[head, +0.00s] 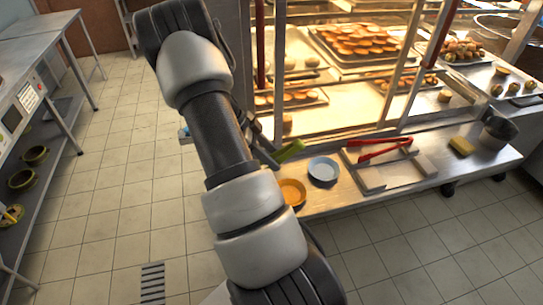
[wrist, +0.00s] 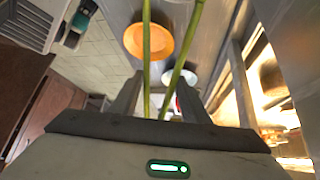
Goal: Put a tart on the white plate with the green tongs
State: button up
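The green tongs (head: 289,151) stick out from behind my arm in the head view, near the counter's left end. In the wrist view the two long green arms of the tongs (wrist: 147,50) run between the fingers of my gripper (wrist: 160,90), which is shut on them. The white plate (head: 323,169) lies on the counter with nothing visible on it; it shows partly behind the tongs in the wrist view (wrist: 180,76). Round golden pastries that look like tarts (head: 357,40) fill a tray in the lit display case. My arm mostly hides the gripper in the head view.
An orange plate (head: 291,192) lies beside the white plate. Red tongs (head: 385,150) rest on a pale frame (head: 424,166), with a yellow sponge (head: 461,146) and dark pot (head: 499,131) farther right. The case's posts (head: 400,65) stand between counter and trays. Floor at left is clear.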

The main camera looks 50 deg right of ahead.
notch_tip(320, 180, up, 10)
jog(key=p, duration=0.4)
dwell(0.5)
jog(key=shift+c, duration=0.5)
jog(key=shift+c, duration=0.3)
